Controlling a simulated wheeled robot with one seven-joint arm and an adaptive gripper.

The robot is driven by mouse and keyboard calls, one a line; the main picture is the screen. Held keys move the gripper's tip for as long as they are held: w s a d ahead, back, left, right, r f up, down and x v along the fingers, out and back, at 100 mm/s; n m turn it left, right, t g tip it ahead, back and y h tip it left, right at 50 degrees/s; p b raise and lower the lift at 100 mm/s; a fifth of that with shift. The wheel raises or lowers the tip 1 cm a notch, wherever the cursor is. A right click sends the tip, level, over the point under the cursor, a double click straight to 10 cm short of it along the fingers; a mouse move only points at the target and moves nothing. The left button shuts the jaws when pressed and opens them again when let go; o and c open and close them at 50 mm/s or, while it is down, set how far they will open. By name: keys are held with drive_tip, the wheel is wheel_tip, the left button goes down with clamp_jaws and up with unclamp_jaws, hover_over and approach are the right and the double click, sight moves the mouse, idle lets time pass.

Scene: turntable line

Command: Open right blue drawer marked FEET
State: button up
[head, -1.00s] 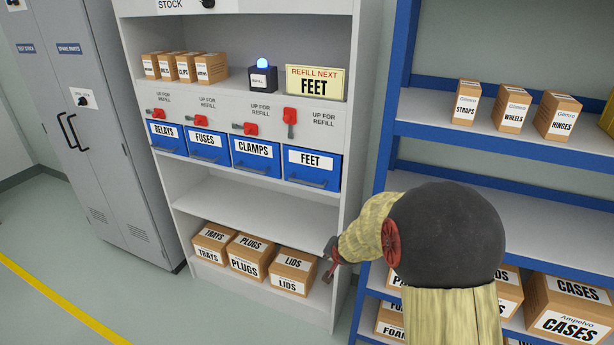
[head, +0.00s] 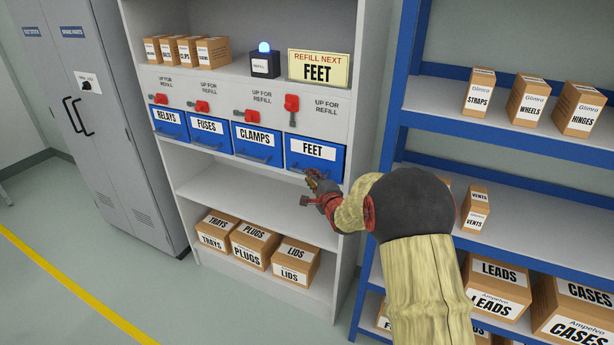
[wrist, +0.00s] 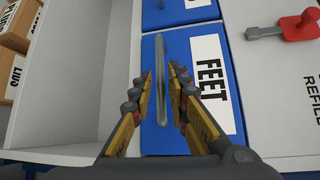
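The blue FEET drawer (head: 314,156) is the rightmost of the row of blue drawers in the white cabinet, and it looks closed. Its white FEET label also shows in the wrist view (wrist: 213,82). Its grey bar handle (wrist: 160,80) lies between my two fingers in the wrist view. My gripper (head: 311,188) is just in front of the lower part of this drawer. In the wrist view my gripper (wrist: 158,85) is open, one finger on each side of the handle, with gaps visible. Whether the fingertips touch the drawer face I cannot tell.
The CLAMPS drawer (head: 258,143) is directly left of FEET. A red lever (head: 291,108) sits above the FEET drawer. An open shelf (head: 240,190) is below the drawers. A blue-framed rack (head: 500,120) with boxes stands at the right.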

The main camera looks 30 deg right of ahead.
drive_tip(key=shift+w+d+f+b, duration=0.1)
drive_tip(key=shift+w+b, duration=0.1)
drive_tip(key=shift+w, duration=0.7)
drive_tip(key=shift+w+d+f+b, duration=0.1)
drive_tip(key=shift+w+b, duration=0.1)
drive_tip(key=shift+w, duration=0.7)
drive_tip(key=shift+c, duration=0.4)
clamp_jaws()
drive_tip(key=shift+f, duration=0.1)
